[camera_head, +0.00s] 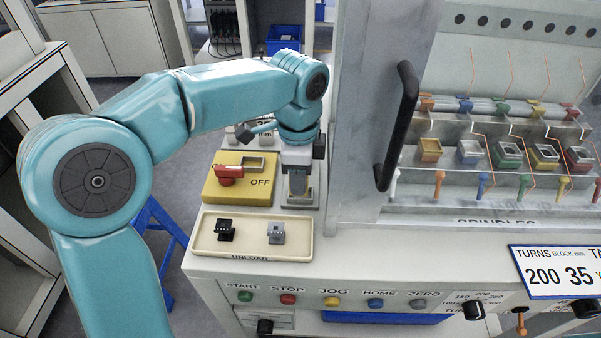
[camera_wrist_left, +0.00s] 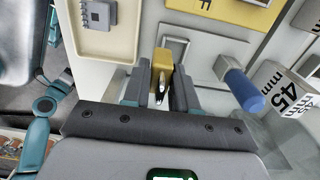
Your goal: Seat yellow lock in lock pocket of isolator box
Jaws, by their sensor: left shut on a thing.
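My left gripper (camera_head: 298,190) points down and is shut on the yellow lock (camera_head: 298,182). In the left wrist view the lock (camera_wrist_left: 162,66) sits between the two fingers (camera_wrist_left: 157,92). A grey open-topped holder (camera_head: 312,196) surrounds or stands just behind the fingertips; I cannot tell whether the lock touches it. The yellow isolator box (camera_head: 240,195), marked OFF, lies just left of the gripper. It carries a red switch (camera_head: 227,174) and a raised rectangular frame (camera_head: 262,163) that looks like the lock pocket, and the frame appears empty. My right gripper is not seen.
A cream tray (camera_head: 250,251) with a black block (camera_head: 226,230) and a grey block (camera_head: 276,233) is in front of the box. A blue-handled lever (camera_wrist_left: 243,90) is close to the gripper.

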